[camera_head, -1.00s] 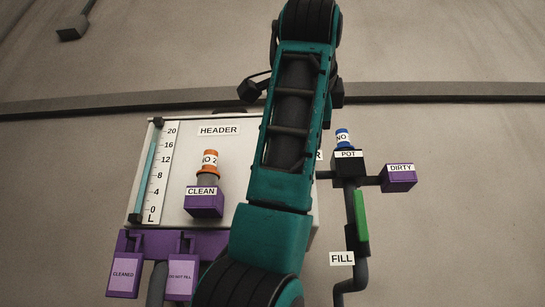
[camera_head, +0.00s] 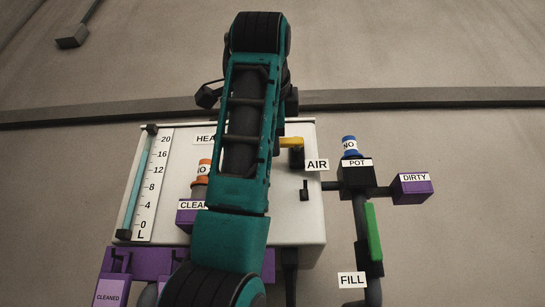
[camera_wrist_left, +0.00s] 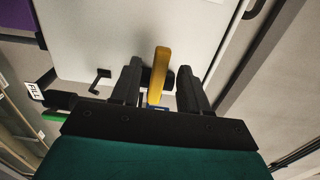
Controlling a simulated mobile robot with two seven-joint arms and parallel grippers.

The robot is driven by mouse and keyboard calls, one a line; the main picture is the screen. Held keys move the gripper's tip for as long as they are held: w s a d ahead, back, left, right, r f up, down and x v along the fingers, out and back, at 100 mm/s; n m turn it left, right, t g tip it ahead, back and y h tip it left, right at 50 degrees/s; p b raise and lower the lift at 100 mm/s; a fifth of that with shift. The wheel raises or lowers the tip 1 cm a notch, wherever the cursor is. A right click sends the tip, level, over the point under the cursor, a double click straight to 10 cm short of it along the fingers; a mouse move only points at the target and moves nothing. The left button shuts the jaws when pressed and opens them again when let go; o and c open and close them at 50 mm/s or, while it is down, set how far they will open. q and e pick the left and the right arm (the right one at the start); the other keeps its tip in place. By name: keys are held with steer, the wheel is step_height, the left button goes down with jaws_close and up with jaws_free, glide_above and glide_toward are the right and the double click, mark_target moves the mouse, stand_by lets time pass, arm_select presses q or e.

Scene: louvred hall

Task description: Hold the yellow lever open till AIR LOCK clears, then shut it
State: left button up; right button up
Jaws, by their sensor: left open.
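The yellow lever (camera_head: 291,142) is on the upper right of the white HEADER tank (camera_head: 285,215), lying roughly sideways in the head view, its left part behind my arm. An AIR label (camera_head: 317,164) is beside it. In the left wrist view, my left gripper (camera_wrist_left: 160,67) is open with the yellow lever (camera_wrist_left: 157,82) between its fingers. I cannot tell whether either finger touches it. In the head view my teal left arm hides this gripper. No AIR LOCK sign is readable. My right gripper is not in view.
A gauge (camera_head: 142,185) with a 0 to 20 scale stands at the tank's left. Right of the tank are the blue-capped POT (camera_head: 356,175), purple DIRTY block (camera_head: 411,190), green handle (camera_head: 374,232) and FILL tag (camera_head: 352,280). A small black handle (camera_head: 304,190) sits below the lever.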

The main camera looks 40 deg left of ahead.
arm_select(q)
steer(key=shift+w+a, duration=0.4)
steer(key=shift+w, duration=0.05)
steer(key=shift+w, duration=0.1)
steer(key=shift+w+a, duration=0.5)
steer(key=shift+c, duration=0.3)
jaws_close()
stand_by(0.7)
